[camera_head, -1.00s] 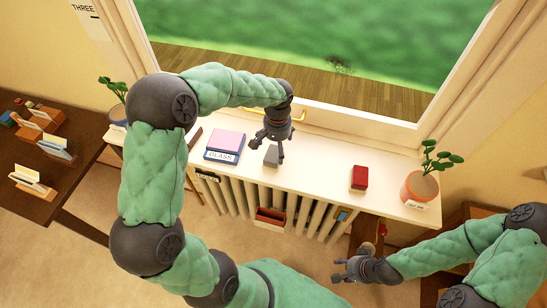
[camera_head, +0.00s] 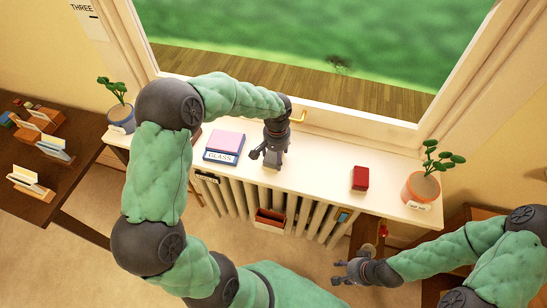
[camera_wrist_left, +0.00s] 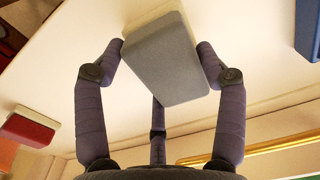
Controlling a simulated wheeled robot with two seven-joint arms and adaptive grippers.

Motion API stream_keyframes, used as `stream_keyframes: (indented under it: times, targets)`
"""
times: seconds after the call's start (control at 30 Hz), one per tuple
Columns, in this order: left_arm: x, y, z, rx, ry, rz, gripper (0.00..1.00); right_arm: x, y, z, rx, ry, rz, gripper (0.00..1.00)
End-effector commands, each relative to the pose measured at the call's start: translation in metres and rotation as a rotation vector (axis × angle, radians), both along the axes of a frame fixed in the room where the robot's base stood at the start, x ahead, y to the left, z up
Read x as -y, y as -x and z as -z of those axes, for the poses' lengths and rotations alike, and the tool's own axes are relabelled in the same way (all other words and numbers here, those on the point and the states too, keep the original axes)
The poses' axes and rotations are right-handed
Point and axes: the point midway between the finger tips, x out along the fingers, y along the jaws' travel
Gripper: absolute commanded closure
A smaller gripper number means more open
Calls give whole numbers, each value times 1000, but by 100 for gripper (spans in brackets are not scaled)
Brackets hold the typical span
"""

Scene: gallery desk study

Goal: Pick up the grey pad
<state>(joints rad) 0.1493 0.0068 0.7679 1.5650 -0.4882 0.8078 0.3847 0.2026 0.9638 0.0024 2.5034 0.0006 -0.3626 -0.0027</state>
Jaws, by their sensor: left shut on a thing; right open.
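The grey pad (camera_wrist_left: 165,60) is a grey block with a pale side, seen between the fingers of my left gripper (camera_wrist_left: 160,65) in the left wrist view. In the head view the pad (camera_head: 271,164) shows only in part below my left gripper (camera_head: 270,156), at the white sill. My left gripper is shut on the pad. I cannot tell whether the pad still touches the sill. My right gripper (camera_head: 338,272) is open and empty at the lower right, away from the sill.
On the white sill (camera_head: 320,175) stand a pink and blue book stack labelled GLASS (camera_head: 224,147), a red block (camera_head: 360,178) and a potted plant (camera_head: 420,188). Another plant (camera_head: 120,112) stands at the left end. A radiator with a red box (camera_head: 270,218) is below.

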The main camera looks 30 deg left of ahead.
Motion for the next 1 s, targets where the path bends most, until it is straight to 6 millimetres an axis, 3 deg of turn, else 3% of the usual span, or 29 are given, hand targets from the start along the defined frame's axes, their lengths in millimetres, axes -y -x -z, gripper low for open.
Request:
stream_keyframes:
  times: [0.27,0.53,0.83,1.0]
  targets:
    - [0,1,-3,-2,0,1,62,0,0,-1,0,0,0,54]
    - [1,1,-35,1,0,2,62,0,0,-7,0,0,0,54]
    - [35,37,-93,3,0,5,62,0,0,-18,0,0,0,54]
    - [62,67,-109,1,0,6,62,0,0,-21,0,0,0,54]
